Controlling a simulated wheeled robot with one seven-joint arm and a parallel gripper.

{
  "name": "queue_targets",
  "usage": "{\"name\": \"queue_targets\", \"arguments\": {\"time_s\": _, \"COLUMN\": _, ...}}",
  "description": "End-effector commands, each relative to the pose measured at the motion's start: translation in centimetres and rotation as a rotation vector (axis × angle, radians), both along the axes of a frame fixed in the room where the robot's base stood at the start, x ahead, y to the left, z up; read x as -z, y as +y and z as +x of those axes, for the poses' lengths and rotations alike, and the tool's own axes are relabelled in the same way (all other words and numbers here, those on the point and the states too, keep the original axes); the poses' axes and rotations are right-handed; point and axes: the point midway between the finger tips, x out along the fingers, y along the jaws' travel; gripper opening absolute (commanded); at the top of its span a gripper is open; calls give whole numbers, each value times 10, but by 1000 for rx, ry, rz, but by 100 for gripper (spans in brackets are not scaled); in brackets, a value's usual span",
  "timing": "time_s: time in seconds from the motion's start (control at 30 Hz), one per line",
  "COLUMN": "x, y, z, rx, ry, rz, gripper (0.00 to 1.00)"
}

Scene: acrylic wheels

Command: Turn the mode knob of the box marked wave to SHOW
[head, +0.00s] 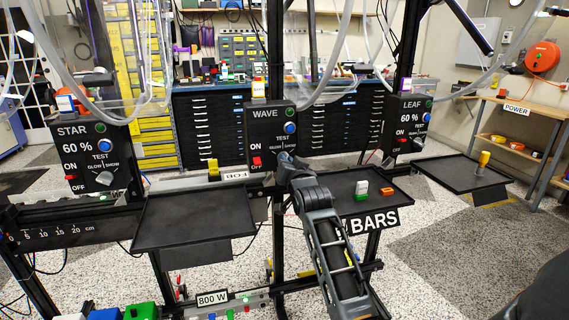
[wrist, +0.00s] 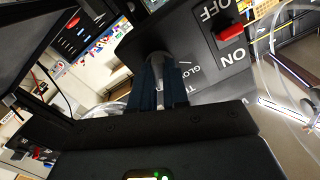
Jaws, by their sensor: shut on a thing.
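The black box marked WAVE (head: 268,132) hangs on the rack in the middle of the head view. It has a blue TEST button (head: 290,127) and a red ON/OFF switch (head: 257,161). My gripper (head: 286,160) is at its lower right corner, covering the mode knob there. In the wrist view the box face (wrist: 190,50) is seen upside down, with part of the mode lettering showing. My gripper (wrist: 161,78) is shut on the grey mode knob (wrist: 158,58). The knob's pointer direction cannot be told.
Similar boxes marked STAR (head: 85,150) and LEAF (head: 408,122) stand left and right. Black trays stick out below: an empty left one (head: 190,222), a middle one (head: 385,180) with small blocks, and a right one (head: 450,172) with a yellow-topped piece. Clear tubes hang above.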

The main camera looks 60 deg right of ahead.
Motion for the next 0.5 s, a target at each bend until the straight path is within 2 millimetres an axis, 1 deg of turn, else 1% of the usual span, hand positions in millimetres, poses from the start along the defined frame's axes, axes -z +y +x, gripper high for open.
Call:
{"name": "queue_targets", "arguments": {"time_s": 0.03, "x": 3, "y": 1, "z": 1, "rx": -3, "ry": -36, "rz": 33, "gripper": 0}}
{"name": "queue_targets", "arguments": {"time_s": 0.13, "x": 2, "y": 1, "z": 0, "rx": -2, "ry": -90, "rz": 80, "gripper": 0}}
{"name": "queue_targets", "arguments": {"time_s": 0.5, "x": 2, "y": 1, "z": 1, "rx": -2, "ry": -118, "rz": 105, "gripper": 0}}
